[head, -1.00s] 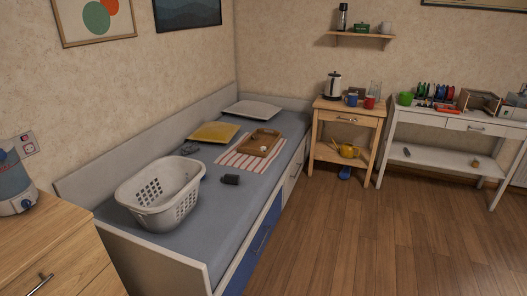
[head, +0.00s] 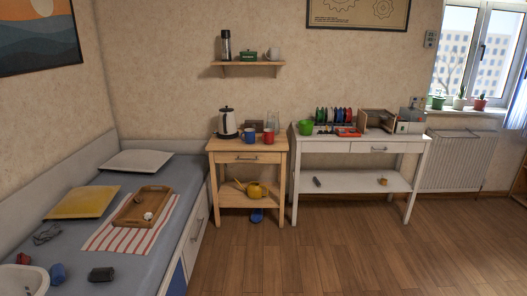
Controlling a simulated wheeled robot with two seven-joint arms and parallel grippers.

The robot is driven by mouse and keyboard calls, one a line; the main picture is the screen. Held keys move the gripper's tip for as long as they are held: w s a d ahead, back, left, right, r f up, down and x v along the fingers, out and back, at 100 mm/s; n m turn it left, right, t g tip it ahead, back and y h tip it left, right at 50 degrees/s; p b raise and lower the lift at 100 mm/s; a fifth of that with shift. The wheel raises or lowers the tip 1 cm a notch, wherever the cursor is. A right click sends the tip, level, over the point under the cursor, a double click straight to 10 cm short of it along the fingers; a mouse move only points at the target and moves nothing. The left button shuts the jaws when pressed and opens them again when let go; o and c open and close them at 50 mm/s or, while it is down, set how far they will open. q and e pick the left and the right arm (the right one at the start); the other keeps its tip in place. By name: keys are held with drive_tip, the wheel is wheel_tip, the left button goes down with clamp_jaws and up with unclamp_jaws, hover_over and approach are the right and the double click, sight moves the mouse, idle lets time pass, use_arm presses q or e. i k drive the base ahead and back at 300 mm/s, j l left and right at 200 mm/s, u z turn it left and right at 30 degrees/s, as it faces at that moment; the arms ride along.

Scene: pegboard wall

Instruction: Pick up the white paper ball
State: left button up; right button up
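A small white roundish thing (head: 148,215), which looks like the paper ball, lies in a brown wooden tray (head: 127,220). The tray sits on a red-and-white striped cloth (head: 104,241) on the grey bed at the left. It is too small to make out its surface clearly. Neither of my grippers shows in the head view.
The bed (head: 183,172) also holds a yellow cushion (head: 82,203), a pale cushion (head: 135,160), dark bundles (head: 101,274) and a white basket's rim (head: 40,268). A wooden cart (head: 246,158) and white table (head: 345,181) stand along the wall.

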sight(148, 216)
drive_tip(key=i, duration=0.7)
drive_tip(key=i+l, duration=0.15)
drive_tip(key=i, duration=1.3)
drive_tip(key=u, duration=0.05)
